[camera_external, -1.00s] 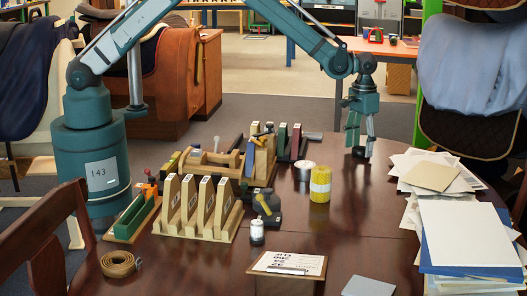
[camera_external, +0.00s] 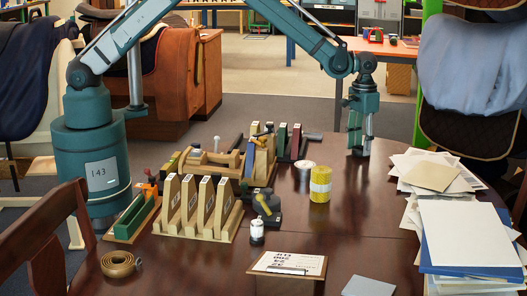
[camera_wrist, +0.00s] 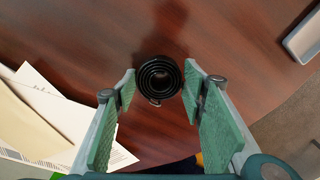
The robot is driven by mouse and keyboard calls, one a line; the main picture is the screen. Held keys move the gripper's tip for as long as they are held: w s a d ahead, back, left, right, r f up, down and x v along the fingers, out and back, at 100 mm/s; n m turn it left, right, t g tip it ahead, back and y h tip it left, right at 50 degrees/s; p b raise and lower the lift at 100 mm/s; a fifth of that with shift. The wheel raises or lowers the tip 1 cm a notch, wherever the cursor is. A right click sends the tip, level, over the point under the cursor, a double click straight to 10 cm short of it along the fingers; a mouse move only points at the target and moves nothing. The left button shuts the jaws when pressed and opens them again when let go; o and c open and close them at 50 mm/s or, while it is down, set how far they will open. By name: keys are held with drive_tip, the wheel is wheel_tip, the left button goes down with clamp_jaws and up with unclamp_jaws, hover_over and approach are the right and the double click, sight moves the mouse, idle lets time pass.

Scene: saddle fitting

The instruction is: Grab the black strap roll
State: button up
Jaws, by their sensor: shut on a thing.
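The black strap roll (camera_wrist: 158,78) is a coiled dark band, seen from above in the wrist view with its spiral showing. It sits between the tips of my gripper's two green-padded fingers (camera_wrist: 158,84), which are shut on it from both sides. In the external view my gripper (camera_external: 360,152) points straight down at the back right of the dark wooden table (camera_external: 375,215), its fingers close together near the tabletop. I cannot make out the roll clearly there, and cannot tell whether it still touches the table.
Loose papers (camera_external: 425,172) and a stack of folders (camera_external: 465,235) lie right of my gripper. A yellow roll (camera_external: 320,184) stands to its front left, near wooden racks (camera_external: 200,210). A tan strap coil (camera_external: 118,264) lies front left. The wrist view shows a grey tray (camera_wrist: 303,36).

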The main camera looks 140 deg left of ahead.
sight(361, 148)
wheel_tip(361, 148, up, 10)
drive_tip(key=p, duration=0.1)
idle(0.4)
